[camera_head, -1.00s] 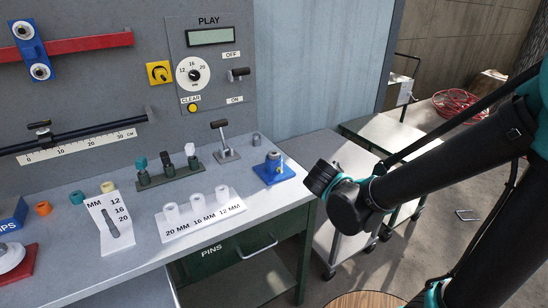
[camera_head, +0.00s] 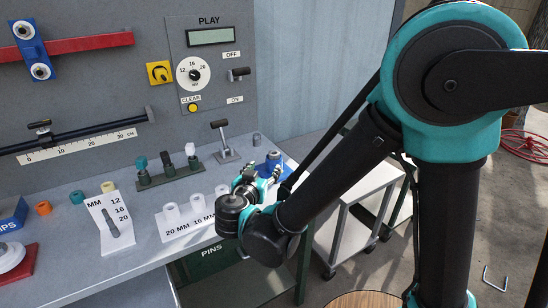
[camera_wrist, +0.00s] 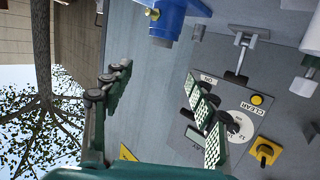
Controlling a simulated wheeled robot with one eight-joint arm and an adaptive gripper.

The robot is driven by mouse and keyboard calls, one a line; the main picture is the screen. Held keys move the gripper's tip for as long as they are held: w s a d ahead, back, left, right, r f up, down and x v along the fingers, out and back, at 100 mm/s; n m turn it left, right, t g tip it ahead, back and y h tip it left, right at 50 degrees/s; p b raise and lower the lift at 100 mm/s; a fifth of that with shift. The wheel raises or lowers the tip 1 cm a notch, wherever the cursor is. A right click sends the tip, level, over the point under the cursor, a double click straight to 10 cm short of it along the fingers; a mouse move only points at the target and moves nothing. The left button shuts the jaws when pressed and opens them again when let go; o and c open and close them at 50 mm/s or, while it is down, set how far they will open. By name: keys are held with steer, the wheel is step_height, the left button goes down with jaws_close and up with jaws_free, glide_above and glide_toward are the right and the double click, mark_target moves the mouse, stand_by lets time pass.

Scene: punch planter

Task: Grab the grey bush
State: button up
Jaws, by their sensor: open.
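The grey bush (camera_head: 256,139) is a small grey cylinder standing at the back of the bench, right of the lever and behind the blue fixture. In the wrist view a small grey piece (camera_wrist: 198,32), which seems to be the bush, shows between the blue fixture and the lever. My gripper (camera_wrist: 158,85) is open in the wrist view, its two green-padded fingers apart with nothing between them.
The blue fixture (camera_head: 273,158) is partly hidden by my arm. The lever (camera_head: 221,134) stands left of the bush. Orange (camera_head: 43,208), teal (camera_head: 77,197) and cream (camera_head: 108,186) rings lie at left.

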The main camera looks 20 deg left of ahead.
glide_toward(275, 151)
steer(key=shift+w+d+f, duration=0.1)
steer(key=shift+w+f, duration=0.05)
steer(key=shift+w, duration=0.45)
steer(key=shift+x, duration=3)
steer(key=shift+f, duration=0.1)
steer(key=c, duration=1.3)
